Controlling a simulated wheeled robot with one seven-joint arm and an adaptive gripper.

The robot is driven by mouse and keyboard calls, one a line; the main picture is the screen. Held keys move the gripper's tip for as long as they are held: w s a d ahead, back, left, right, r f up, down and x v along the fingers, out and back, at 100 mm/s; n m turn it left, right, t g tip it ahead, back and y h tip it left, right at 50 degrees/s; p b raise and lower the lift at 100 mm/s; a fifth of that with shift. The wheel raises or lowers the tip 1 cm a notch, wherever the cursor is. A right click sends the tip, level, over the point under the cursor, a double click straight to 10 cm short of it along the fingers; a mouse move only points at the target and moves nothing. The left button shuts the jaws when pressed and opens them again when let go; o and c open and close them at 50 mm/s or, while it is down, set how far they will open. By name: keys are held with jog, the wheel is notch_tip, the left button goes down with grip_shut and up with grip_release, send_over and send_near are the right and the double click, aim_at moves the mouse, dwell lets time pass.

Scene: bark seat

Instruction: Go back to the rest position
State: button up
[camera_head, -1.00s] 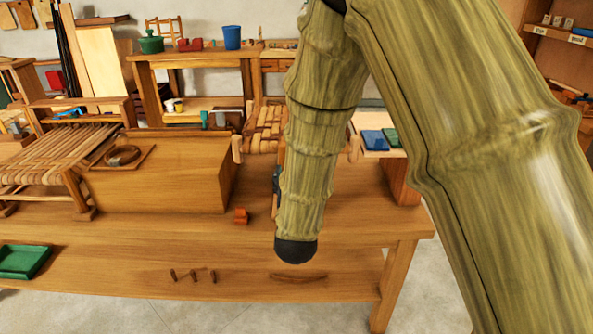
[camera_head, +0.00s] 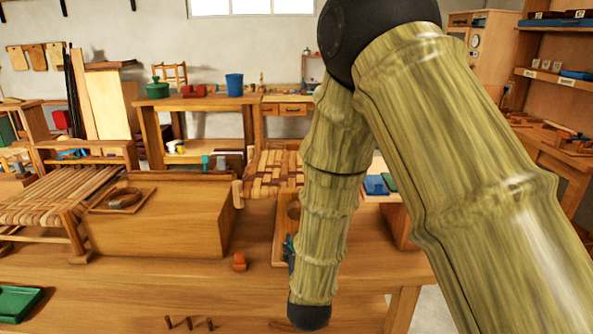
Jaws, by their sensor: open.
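My bamboo-textured arm fills the right half of the head view. It bends at a black joint at the top, and its thinner link hangs down to a black rounded end over the front of the workbench (camera_head: 130,290). My gripper's fingers cannot be made out; they are hidden behind the arm or out of frame. A small dark teal part shows at the left edge of the lower link, and I cannot tell what it belongs to.
A woven seat (camera_head: 268,176) stands close behind my arm. A wooden box (camera_head: 160,220), a woven-top stool (camera_head: 55,197), a small orange piece (camera_head: 239,262), several pegs (camera_head: 190,323) and a green tray (camera_head: 18,302) are on the bench. Shelves (camera_head: 545,80) stand right.

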jog(key=s+d+f+g+p, duration=0.1)
jog(key=s+d+f+g, duration=0.5)
jog(key=f, duration=0.6)
jog(key=s+d+f+g, duration=0.2)
jog(key=s+d+f, duration=0.3)
jog(key=s+f, duration=0.55)
jog(key=s+d+f+g, duration=0.2)
jog(key=s+d+f, duration=0.1)
jog(key=s, duration=0.6)
jog(key=s+d+f+g+p, duration=0.1)
jog(key=s+d+f+g, duration=0.2)
jog(key=s+f, duration=0.3)
jog(key=s+d+f+g, duration=0.3)
jog(key=s+f, duration=0.1)
jog(key=s, duration=0.7)
jog(key=shift+s+d+f+m+p, duration=0.2)
jog(key=shift+s+d+m+p, duration=0.1)
jog(key=shift+s+p, duration=0.1)
